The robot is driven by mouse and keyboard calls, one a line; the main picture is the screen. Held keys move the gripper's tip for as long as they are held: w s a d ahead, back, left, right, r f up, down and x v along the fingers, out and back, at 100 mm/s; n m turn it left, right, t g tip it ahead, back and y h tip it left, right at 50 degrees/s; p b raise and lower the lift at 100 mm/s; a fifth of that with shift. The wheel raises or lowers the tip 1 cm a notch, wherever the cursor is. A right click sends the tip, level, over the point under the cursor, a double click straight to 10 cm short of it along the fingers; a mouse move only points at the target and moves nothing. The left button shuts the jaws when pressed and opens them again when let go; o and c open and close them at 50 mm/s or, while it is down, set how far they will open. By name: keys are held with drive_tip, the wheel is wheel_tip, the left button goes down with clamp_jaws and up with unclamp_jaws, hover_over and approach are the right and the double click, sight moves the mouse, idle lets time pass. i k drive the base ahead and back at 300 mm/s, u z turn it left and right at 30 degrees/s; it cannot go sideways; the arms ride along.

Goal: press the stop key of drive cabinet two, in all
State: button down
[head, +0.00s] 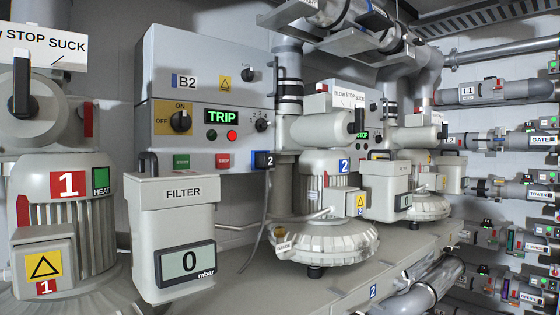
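The drive cabinet marked B2 (212,62) is a grey wall cabinet left of centre in the head view. A blue tag with a 2 (264,160) is at its lower right corner. Its red STOP key (223,161) is on the lower front strip, right of the green START key (181,162). The display (221,117) reads TRIP in green. A black rotary switch (180,121) points near ON. My gripper is not in view.
A filter box (172,205) with a display reading 0 mbar stands below and in front of the cabinet. Blower 1 (68,185) is at left; blower 2 (325,240) is right of centre. Several labelled pipes (485,91) run along the right wall.

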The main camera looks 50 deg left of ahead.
sight(222, 160)
drive_tip(key=i, duration=1.15)
drive_tip(key=u, duration=3.75)
